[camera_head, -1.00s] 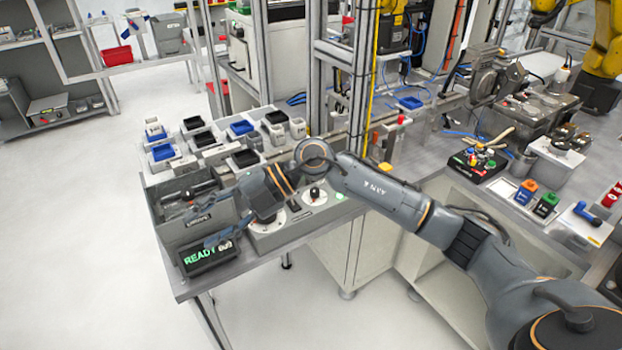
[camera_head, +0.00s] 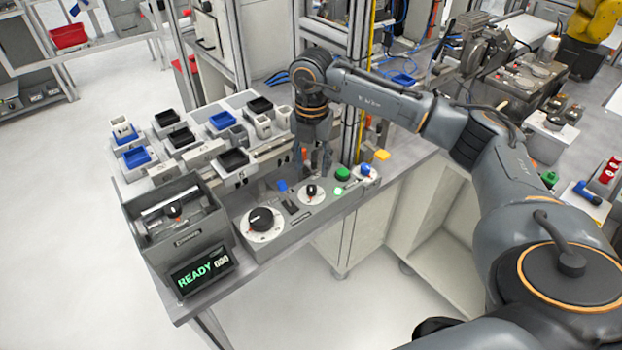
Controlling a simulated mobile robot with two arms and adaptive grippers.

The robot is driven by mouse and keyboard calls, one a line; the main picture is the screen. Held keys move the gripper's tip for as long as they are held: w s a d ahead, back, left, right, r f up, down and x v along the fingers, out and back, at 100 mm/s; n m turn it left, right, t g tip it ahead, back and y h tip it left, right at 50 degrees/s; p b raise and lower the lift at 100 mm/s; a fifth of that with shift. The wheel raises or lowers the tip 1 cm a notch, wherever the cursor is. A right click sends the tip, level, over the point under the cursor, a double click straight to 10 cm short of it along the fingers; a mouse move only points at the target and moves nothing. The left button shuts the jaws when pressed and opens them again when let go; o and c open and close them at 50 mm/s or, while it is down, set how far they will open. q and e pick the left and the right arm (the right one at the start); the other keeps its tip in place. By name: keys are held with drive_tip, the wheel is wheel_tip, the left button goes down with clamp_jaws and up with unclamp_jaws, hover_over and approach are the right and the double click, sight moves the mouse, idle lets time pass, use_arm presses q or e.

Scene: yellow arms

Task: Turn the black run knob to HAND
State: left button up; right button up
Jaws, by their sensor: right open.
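A grey control panel (camera_head: 292,222) sits on the bench's front edge. It carries a large black knob (camera_head: 262,219) on a white dial and a smaller black knob (camera_head: 311,189) on another white dial. The dial markings are too small to read, so I cannot tell which knob is the run knob or where HAND is. My right gripper (camera_head: 317,167) is open and empty, fingers pointing down just behind and above the smaller knob. It appears apart from the knob. My left gripper is not in view.
A display reading READY (camera_head: 203,272) stands at the front left, before a grey open box (camera_head: 178,215). A green button (camera_head: 342,174) and a blue knob (camera_head: 365,170) are right of the dials. Blue and black bins (camera_head: 233,159) stand behind. A metal post (camera_head: 356,125) rises close behind my gripper.

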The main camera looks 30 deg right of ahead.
sight(311, 187)
wheel_tip(311, 187, down, 6)
drive_tip(key=shift+r+p, duration=0.1)
drive_tip(key=shift+p, duration=0.4)
drive_tip(key=shift+f, duration=0.5)
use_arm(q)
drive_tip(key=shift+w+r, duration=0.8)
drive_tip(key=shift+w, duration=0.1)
use_arm(e)
clamp_jaws()
